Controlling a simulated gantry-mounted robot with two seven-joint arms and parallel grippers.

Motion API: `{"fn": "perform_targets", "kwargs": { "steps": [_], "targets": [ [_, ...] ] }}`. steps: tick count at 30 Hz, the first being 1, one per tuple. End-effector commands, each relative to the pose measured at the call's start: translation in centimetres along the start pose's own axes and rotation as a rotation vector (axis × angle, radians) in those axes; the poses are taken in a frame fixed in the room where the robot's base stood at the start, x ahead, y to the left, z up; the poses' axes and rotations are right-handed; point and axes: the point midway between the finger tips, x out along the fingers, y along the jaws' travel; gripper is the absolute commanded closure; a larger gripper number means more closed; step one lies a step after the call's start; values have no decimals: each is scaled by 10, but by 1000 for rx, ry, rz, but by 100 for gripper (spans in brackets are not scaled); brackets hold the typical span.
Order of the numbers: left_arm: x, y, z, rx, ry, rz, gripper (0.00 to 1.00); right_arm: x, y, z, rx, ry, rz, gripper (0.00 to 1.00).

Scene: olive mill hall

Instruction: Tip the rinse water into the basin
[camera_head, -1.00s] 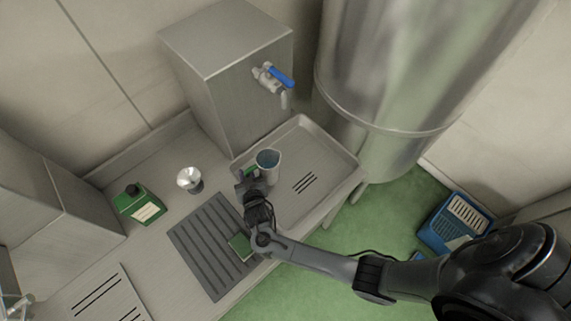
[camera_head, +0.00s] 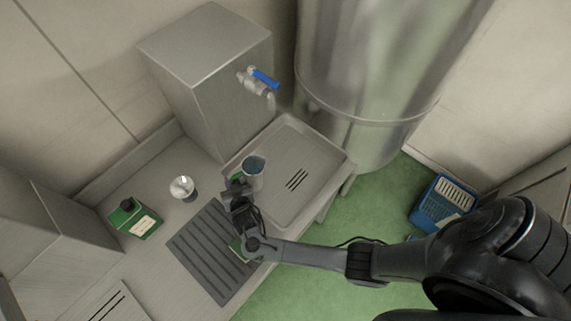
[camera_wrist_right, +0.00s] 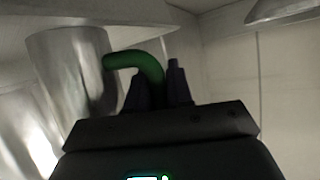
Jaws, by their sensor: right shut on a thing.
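A metal jug (camera_head: 254,176) with bluish water showing at its mouth is over the left part of the shallow steel basin (camera_head: 325,160). My right gripper (camera_head: 238,182) is shut on the jug's green handle, at the jug's left. The jug looks about upright; I cannot tell whether it touches the basin floor. In the right wrist view, the green handle (camera_wrist_right: 140,62) runs between the fingers of my right gripper (camera_wrist_right: 160,88) to the metal jug (camera_wrist_right: 75,75). My left gripper is not in view.
A steel box with a blue-levered tap (camera_head: 262,78) stands behind the basin. A large steel tank (camera_head: 375,80) and a blue crate (camera_head: 440,205) are right.

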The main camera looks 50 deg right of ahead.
Motion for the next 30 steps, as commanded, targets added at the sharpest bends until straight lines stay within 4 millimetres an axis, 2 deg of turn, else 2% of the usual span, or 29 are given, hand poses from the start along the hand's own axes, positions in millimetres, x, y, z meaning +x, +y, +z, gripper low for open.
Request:
{"fn": "perform_targets", "kwargs": {
  "steps": [5,14,24,30],
  "targets": [
    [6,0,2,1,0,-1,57,3,4,4,80,-16,-34,100],
    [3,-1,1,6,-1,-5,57,1,12,-4,216,-44,-90,100],
    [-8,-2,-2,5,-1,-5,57,-6,23,-26,370,-77,-155,100],
    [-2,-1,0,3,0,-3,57,-4,33,-28,460,-96,-191,100]
  ]
}}
